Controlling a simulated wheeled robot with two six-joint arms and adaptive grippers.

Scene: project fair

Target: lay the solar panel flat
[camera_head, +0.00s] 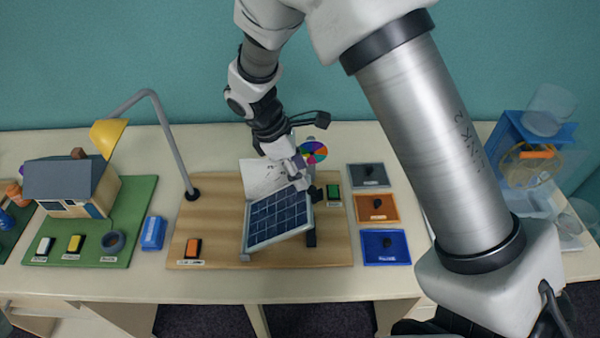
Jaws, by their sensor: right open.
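The solar panel (277,219) is dark blue with a pale frame. It stands tilted on the wooden board (190,225) at the middle of the table. A dark support (311,238) shows at its right side. My right gripper (309,189) is open at the panel's upper right corner, reaching down from above. Whether its fingers touch the frame cannot be told. It hides part of the panel's top edge. My left gripper is not in view.
A lamp with a yellow shade (108,135) stands left of the panel. An orange switch (193,249) and a green one (333,192) sit on the board. A colored wheel (314,152) stands behind. A model house (72,187) is left; three small trays (386,247) are right.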

